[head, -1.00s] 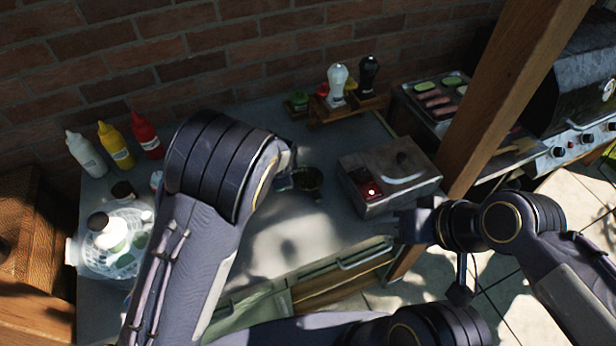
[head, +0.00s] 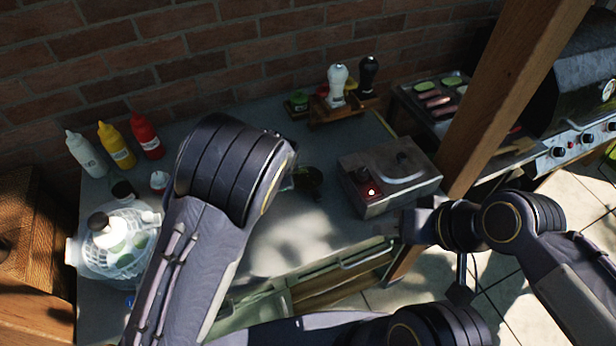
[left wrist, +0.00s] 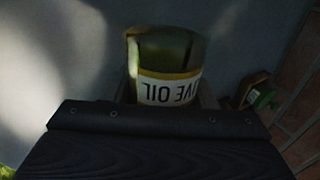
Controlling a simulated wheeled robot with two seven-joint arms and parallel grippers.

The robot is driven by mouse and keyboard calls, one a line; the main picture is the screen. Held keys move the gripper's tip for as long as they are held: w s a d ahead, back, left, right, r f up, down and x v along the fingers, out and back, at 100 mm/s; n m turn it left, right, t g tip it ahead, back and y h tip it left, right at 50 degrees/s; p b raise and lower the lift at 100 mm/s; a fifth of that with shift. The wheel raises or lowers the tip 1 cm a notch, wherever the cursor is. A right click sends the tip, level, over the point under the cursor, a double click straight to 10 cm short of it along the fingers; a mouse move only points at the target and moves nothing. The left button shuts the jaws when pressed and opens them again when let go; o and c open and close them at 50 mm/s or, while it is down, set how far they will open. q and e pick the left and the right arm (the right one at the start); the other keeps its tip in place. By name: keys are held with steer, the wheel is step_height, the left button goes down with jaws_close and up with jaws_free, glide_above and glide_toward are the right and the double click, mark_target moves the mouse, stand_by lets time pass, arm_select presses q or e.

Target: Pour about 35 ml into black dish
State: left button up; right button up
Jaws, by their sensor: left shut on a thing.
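My left gripper (left wrist: 168,98) is shut on an olive oil bottle (left wrist: 172,88), whose white label reads upside down in the left wrist view. In the head view my left arm hides this gripper and most or all of the bottle. A small dark round dish (head: 309,184), seemingly the black dish, sits on the grey table just right of my left arm's bend, partly covered and in shadow. I cannot see any liquid flowing or the level in the dish. My right gripper (head: 402,226) is by the table's front right edge; its fingers are too unclear to read.
A metal box with a red light (head: 388,178) stands right of the dish. Behind are a wooden rack (head: 340,112) with shakers and a grill tray (head: 440,100). Sauce bottles (head: 115,146) and a white colander (head: 118,256) stand left. The table's front middle (head: 295,240) is clear.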

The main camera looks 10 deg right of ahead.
arm_select(q)
steer(key=shift+a+r+n+h, duration=0.1)
steer(key=shift+r+n+h, duration=0.2)
steer(key=shift+h, duration=0.4)
steer(key=f+h+b, duration=0.1)
steer(key=b, duration=0.2)
steer(key=shift+w+f+h, duration=0.1)
steer(key=shift+h, duration=0.2)
steer(key=shift+r, duration=0.25)
steer(key=shift+d+r, duration=0.1)
steer(key=shift+d, duration=0.1)
steer(key=shift+a, duration=0.15)
